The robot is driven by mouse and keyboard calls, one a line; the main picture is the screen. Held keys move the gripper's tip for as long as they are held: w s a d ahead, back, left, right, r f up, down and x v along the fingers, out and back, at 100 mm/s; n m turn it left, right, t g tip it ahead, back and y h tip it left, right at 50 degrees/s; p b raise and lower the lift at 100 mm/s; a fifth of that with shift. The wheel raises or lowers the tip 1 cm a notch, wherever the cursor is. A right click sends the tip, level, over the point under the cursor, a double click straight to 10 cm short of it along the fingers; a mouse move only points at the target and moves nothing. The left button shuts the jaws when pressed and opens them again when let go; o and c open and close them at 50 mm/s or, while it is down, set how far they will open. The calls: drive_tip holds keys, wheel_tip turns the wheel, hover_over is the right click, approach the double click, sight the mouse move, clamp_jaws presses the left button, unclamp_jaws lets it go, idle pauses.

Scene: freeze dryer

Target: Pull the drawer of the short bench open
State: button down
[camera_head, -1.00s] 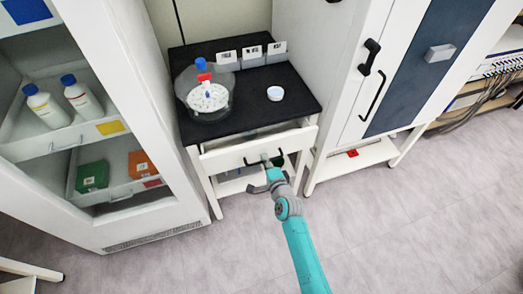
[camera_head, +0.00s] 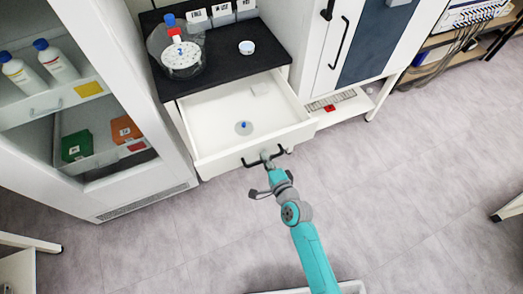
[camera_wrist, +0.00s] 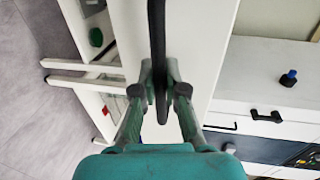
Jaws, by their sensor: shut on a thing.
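The short bench has a black top (camera_head: 215,60) and a white drawer (camera_head: 215,122), which stands well pulled out in the head view. A small clear thing with a blue tip (camera_head: 243,127) lies inside the drawer. The drawer's dark handle (camera_head: 277,154) is on its front panel.
A white cabinet (camera_head: 125,190) with bottles is at the left. Grey floor (camera_head: 400,190) is clear at the right.

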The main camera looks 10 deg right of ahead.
drive_tip(key=shift+s+d, duration=0.2)
drive_tip(key=shift+s, duration=0.35)
drive_tip(key=c, duration=1.2)
unclamp_jaws()
drive_tip(key=v, duration=1.2)
drive_tip(key=shift+f, duration=0.1)
